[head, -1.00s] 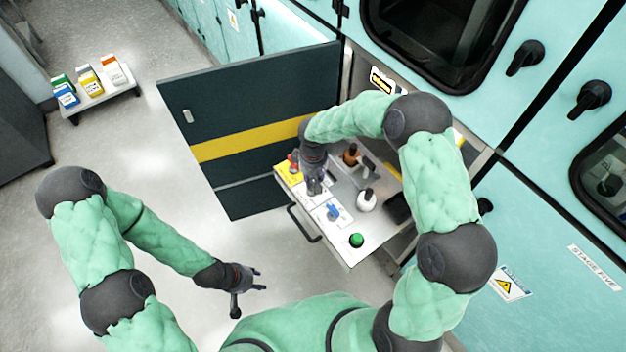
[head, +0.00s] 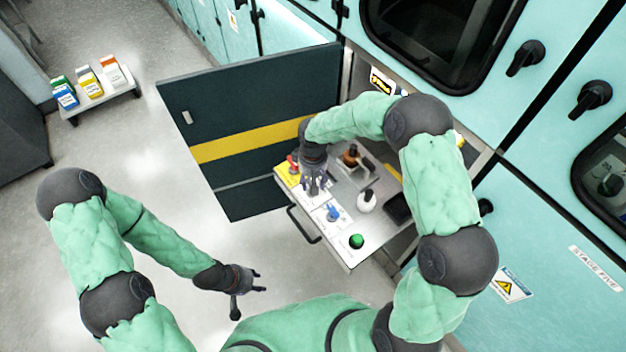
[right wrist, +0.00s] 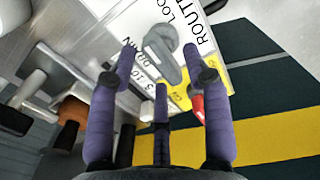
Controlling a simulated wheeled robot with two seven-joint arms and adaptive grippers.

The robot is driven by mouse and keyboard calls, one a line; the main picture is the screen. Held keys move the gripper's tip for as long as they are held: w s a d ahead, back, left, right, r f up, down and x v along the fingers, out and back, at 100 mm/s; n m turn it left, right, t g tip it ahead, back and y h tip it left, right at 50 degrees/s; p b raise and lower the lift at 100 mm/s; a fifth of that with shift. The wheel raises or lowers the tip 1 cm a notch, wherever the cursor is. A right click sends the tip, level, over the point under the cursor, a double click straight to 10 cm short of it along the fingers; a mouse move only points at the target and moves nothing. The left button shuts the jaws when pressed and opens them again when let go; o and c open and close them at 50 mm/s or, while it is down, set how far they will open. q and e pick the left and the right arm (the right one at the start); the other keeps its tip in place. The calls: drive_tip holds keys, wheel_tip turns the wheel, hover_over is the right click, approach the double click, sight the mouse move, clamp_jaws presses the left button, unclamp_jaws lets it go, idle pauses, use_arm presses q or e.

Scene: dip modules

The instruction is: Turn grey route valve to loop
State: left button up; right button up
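The grey route valve (right wrist: 166,48) shows in the right wrist view, a rounded lever on a white plate lettered "ROUTE", "LO…" and "DRAIN". In the head view my right gripper hides most of it. My right gripper (right wrist: 160,62) has its purple fingers spread around the lever, with gaps visible on both sides; contact cannot be made out. In the head view this gripper (head: 314,188) points down over the drawer panel. My left gripper (head: 252,281) is open and empty over the floor, away from the panel.
Near the valve stand a red handle (right wrist: 196,103) on a yellow plate and a blue knob (head: 332,213). A dark open door (head: 250,105) stands behind.

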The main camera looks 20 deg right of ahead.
wheel_tip(320, 180, up, 12)
idle(0.7)
idle(0.4)
